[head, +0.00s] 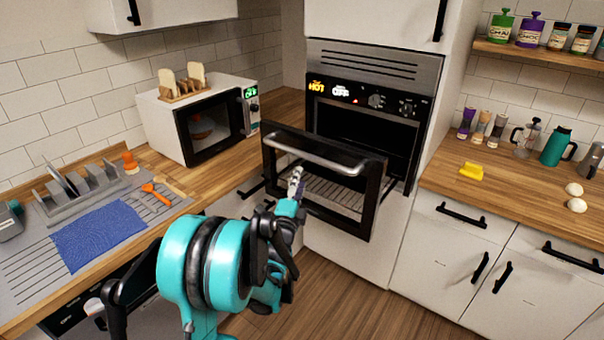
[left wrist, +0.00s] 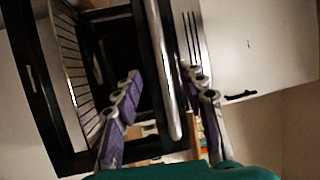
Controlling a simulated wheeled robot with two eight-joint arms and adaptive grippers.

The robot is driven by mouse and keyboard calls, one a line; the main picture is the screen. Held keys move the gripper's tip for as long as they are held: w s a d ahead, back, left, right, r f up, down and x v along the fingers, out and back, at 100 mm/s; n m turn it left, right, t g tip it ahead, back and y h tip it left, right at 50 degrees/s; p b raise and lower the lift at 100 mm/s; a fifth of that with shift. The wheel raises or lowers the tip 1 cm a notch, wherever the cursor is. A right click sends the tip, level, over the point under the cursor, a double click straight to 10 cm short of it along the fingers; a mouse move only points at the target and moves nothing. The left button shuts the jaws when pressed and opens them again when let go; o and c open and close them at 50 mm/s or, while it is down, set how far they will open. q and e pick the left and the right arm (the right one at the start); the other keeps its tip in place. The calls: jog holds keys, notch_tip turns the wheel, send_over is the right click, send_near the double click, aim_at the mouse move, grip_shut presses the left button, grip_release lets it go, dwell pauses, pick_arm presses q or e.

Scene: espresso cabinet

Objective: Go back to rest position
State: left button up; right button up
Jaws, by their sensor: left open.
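My left gripper (head: 297,180) is in front of the black oven door (head: 376,200), just below its silver handle (head: 315,155). In the left wrist view, its two purple-grey fingers (left wrist: 163,82) are spread apart. The handle bar (left wrist: 164,60) shows between them in that picture. I cannot tell whether a finger touches it. My left arm hides part of the floor and lower cabinets. My right gripper is out of view.
A white microwave (head: 165,120) with bread slices on top stands on the left counter. A blue cloth (head: 98,235) and dish rack (head: 80,190) are by the sink. A yellow sponge (head: 471,172) and two eggs (head: 576,198) lie on the right counter. Floor is clear at the lower right.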

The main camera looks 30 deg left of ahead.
pick_arm(q)
jog(key=shift+s+d, duration=0.1)
jog(key=shift+s, duration=0.1)
dwell(0.4)
jog(key=s+d+f+n+g+h, duration=0.2)
jog(key=s+d+f+n+g, duration=0.1)
jog(key=s+d, duration=0.4)
jog(key=s+d+f+n+g+h, duration=0.2)
jog(key=s+d+n+g, duration=0.3)
jog(key=s+d, duration=0.3)
jog(key=s+d+f+n+g+h, duration=0.2)
jog(key=s+d+f+n+g, duration=0.2)
jog(key=s+d, duration=0.4)
jog(key=s+n, duration=0.1)
jog(key=s, duration=0.3)
jog(key=shift+s+d+f, duration=0.15)
jog(key=shift+f, duration=0.25)
